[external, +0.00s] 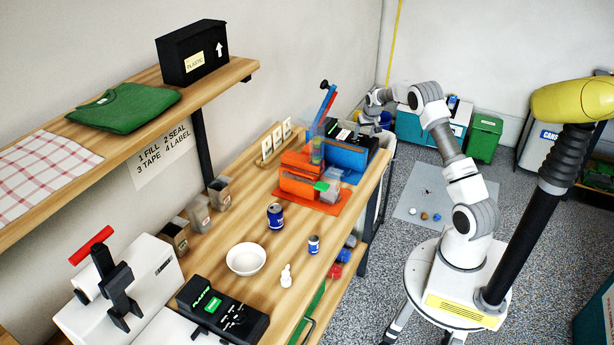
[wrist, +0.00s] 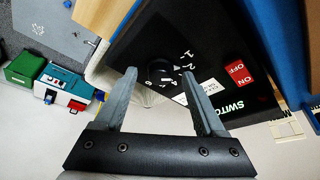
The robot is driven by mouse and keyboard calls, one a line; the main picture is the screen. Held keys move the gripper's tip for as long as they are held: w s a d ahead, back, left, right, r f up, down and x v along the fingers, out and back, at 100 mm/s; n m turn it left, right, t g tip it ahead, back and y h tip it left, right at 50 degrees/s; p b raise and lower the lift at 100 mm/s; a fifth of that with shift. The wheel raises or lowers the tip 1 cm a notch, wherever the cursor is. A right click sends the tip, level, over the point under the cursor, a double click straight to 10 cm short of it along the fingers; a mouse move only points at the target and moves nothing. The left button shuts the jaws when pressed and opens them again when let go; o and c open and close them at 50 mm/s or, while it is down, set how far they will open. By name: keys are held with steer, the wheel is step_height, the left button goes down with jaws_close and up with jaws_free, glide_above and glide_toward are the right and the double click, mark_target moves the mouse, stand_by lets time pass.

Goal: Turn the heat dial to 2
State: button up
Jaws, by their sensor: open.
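The black control box (wrist: 215,30) fills the upper middle of the wrist view. It carries a dark round heat dial (wrist: 160,70) with small white numerals beside it; 1 and 2 can be made out. The dial's pointer is too dark to read. My gripper (wrist: 160,73) is open, with its two grey fingers apart on either side of the dial in the picture. I cannot tell whether they touch it. In the external view the box (external: 352,136) stands at the table's far end, with my gripper (external: 371,117) above its right side.
A red OFF/ON switch (wrist: 240,74) and a white label (wrist: 200,91) sit on the box near the dial. Orange and blue blocks (external: 302,168) stand close by on the table. Cans, a white bowl (external: 246,259) and another black device (external: 222,309) lie nearer the front.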

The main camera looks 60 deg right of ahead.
steer(key=v, duration=1.7)
steer(key=shift+s, duration=0.1)
